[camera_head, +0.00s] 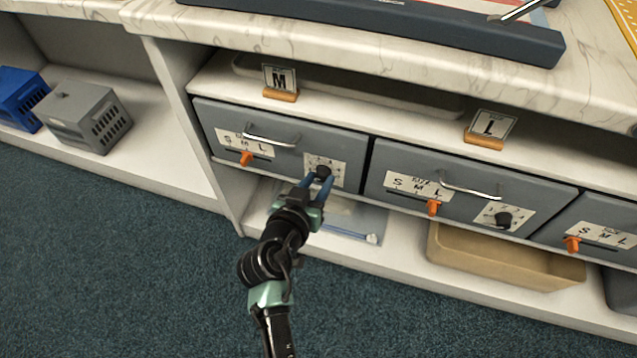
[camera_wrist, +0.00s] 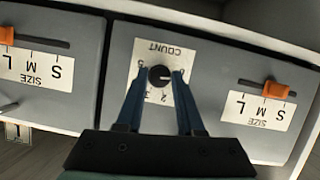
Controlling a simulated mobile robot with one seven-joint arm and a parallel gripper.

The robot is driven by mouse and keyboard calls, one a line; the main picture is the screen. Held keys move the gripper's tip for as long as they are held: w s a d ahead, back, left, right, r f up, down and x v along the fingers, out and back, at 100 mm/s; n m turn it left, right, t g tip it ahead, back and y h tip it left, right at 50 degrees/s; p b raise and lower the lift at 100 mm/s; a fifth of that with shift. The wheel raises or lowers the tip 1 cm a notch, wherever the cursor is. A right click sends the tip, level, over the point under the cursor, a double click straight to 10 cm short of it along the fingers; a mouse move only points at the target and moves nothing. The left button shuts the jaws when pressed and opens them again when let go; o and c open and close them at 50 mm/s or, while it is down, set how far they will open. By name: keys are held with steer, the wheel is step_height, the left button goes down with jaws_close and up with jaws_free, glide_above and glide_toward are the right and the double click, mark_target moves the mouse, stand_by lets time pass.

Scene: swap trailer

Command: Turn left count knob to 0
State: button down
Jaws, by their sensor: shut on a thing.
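The left count knob (camera_head: 323,172) is a round black knob on a white number plate (camera_head: 338,170), at the right of the left grey drawer (camera_head: 222,115). It also shows in the wrist view (camera_wrist: 160,76), where the COUNT plate (camera_wrist: 164,50) appears upside down. My gripper (camera_head: 321,180) reaches the knob from the front, with one blue finger on each side of it. It is shut on the knob. The fingers cover parts of the plate, and some numbers are hidden. A small pale mark shows on the knob's face, but I cannot tell which number it points to.
The left drawer has a metal handle (camera_head: 270,141) and an orange size slider (camera_head: 246,158). The middle drawer has its own orange slider (camera_head: 433,207) and black count knob (camera_head: 503,218). A tan bin (camera_head: 470,255) sits below. Open carpet lies in front.

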steer(key=shift+w+a+n+h+b, duration=0.1)
steer(key=shift+n+h+b, duration=0.2)
steer(key=shift+n+h, duration=0.6)
steer(key=shift+n, duration=0.3)
steer(key=c, duration=0.5)
jaws_free()
steer(key=p+v, duration=0.4)
steer(key=v, duration=0.9)
steer(key=shift+r, duration=0.15)
